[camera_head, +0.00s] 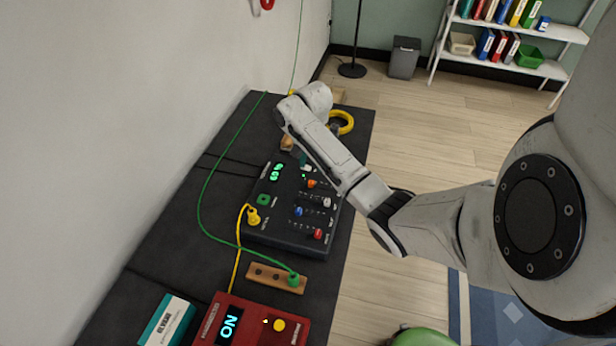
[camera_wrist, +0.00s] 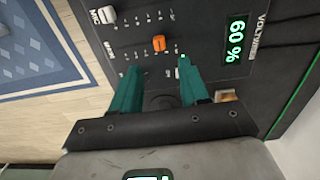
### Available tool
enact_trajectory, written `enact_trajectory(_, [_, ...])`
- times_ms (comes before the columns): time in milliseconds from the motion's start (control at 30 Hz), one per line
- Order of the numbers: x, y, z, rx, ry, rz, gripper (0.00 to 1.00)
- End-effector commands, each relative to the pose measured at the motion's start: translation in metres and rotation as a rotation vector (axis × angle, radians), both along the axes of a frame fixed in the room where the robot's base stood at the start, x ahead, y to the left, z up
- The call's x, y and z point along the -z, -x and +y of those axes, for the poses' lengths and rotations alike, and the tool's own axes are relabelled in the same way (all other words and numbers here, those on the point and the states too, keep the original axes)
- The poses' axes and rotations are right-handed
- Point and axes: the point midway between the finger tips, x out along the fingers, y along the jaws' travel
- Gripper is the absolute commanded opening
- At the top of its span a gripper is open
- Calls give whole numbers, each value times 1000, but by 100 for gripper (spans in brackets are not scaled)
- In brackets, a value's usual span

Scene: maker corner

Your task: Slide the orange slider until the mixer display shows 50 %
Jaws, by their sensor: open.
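The black mixer (camera_head: 285,236) sits on the dark table. In the head view the arm hides most of my gripper at the mixer's far end. I cannot tell whether a finger touches the panel.
White (camera_head: 326,202), blue (camera_head: 298,211) and red (camera_head: 317,234) sliders share the panel. A yellow plug (camera_head: 253,217) and green cable (camera_head: 203,200) lie at its left. A wooden block (camera_head: 262,274) and red box (camera_head: 210,325) are nearer. A yellow ring (camera_head: 345,117) lies behind.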

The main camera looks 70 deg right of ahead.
Motion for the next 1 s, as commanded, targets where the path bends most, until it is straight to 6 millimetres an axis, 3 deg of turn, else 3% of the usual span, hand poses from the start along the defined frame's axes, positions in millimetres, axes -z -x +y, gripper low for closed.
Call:
enact_trajectory(200, [41,1,0,0,-1,3,45])
enact_trajectory(433, [69,0,0,-2,0,1,45])
enact_trajectory(833, [77,0,0,-2,1,-1,45])
enact_trajectory(1000, [77,0,0,-2,1,-1,30])
